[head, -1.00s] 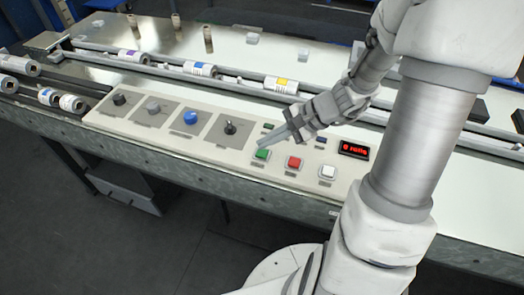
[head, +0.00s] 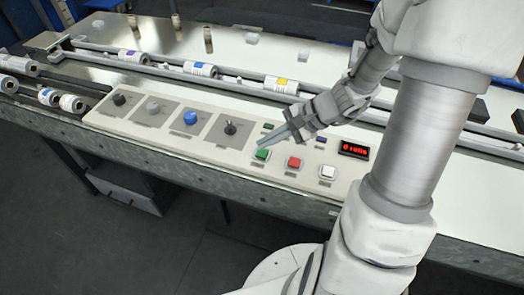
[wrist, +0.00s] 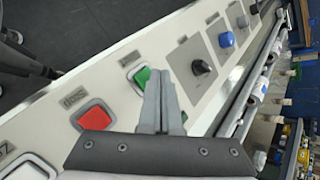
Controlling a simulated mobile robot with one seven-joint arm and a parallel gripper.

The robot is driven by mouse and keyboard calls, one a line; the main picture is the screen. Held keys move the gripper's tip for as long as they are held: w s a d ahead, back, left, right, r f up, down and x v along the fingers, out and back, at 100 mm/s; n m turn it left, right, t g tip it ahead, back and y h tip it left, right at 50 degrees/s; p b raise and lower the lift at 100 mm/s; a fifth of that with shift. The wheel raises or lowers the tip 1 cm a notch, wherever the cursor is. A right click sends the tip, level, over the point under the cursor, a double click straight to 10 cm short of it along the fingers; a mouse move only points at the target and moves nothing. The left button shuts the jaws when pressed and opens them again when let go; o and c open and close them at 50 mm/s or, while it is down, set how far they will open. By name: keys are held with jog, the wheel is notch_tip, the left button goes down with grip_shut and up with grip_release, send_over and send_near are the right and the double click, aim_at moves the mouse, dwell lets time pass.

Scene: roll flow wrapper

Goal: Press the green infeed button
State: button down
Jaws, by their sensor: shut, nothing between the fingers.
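The green button (head: 262,154) sits on the pale control panel (head: 190,150), left of a red button (head: 294,162) and a white button (head: 327,171). My gripper (head: 268,145) is shut and empty, its fingertips just above and beside the green button in the head view. In the wrist view the shut fingers (wrist: 157,80) point along the panel and cover part of the green button (wrist: 141,77). The red button (wrist: 95,118) lies to the lower left there. I cannot tell whether the fingertips touch the green button.
A blue knob (head: 190,117), a black knob (head: 119,99), a grey knob (head: 152,106) and a black lever switch (head: 230,128) stand left on the panel. A red lit display (head: 354,150) is at the right. Rolls on rails lie behind, one with a yellow label (head: 281,84).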

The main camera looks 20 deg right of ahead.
jog(key=shift+f, duration=0.1)
jog(key=shift+f+b, duration=0.35)
jog(key=shift+b, duration=0.15)
